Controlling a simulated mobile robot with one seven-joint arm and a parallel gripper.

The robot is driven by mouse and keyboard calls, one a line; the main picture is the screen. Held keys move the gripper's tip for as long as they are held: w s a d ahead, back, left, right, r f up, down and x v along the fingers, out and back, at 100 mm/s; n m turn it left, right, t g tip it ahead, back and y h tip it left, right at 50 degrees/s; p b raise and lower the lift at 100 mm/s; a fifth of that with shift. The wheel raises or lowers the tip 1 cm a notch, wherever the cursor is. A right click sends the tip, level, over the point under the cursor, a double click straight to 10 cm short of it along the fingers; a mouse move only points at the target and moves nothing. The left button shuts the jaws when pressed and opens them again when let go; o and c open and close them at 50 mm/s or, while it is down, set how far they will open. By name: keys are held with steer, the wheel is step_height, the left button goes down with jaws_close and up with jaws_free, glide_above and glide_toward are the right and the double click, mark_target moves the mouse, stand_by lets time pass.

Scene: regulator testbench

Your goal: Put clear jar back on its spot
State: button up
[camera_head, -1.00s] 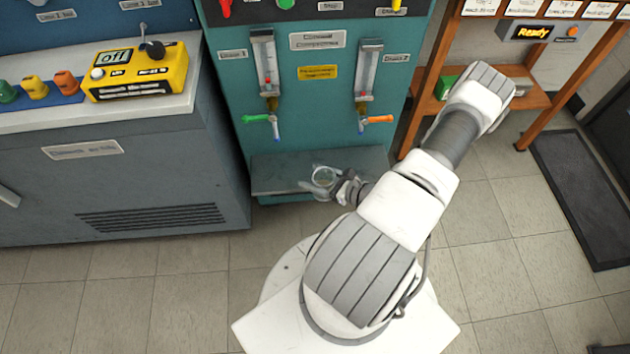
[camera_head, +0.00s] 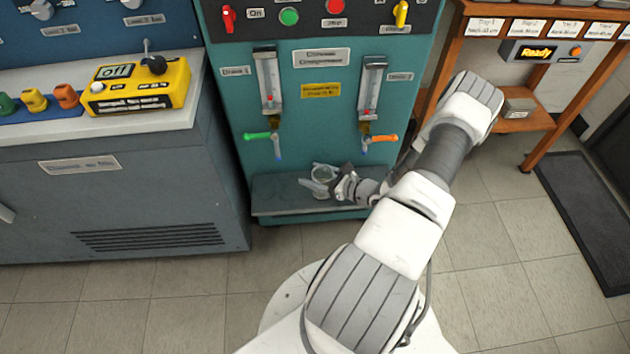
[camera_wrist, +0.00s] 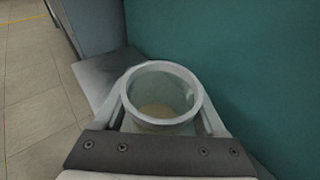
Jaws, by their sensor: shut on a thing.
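The clear jar (camera_head: 322,174) is upright in my gripper (camera_head: 318,184), in front of the teal cabinet's lower part. In the wrist view the jar (camera_wrist: 162,76) shows its open round rim, with something pale at its bottom. A gripper finger lies along each side of the jar, and my gripper (camera_wrist: 163,112) is shut on it. The jar appears over the grey shelf (camera_head: 275,192) at the cabinet's foot. I cannot tell whether its base touches the shelf. No marked spot for the jar is clearly visible.
The teal cabinet (camera_head: 318,110) rises close behind the jar. Its green-handled tap (camera_head: 258,136) and orange-handled tap (camera_head: 382,138) hang above the shelf. A grey-blue bench (camera_head: 120,190) stands at left. A wooden rack (camera_head: 535,120) stands at right. The shelf's left part is bare.

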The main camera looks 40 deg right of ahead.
steer(key=shift+w+d, duration=0.15)
steer(key=shift+w, duration=0.1)
steer(key=shift+f+b, duration=0.35)
steer(key=shift+f, duration=0.15)
stand_by(0.5)
steer(key=o, duration=1.5)
steer(key=shift+s, duration=0.15)
steer(key=p+v, duration=0.4)
steer(key=v, duration=1.3)
steer(key=shift+s+r, duration=0.1)
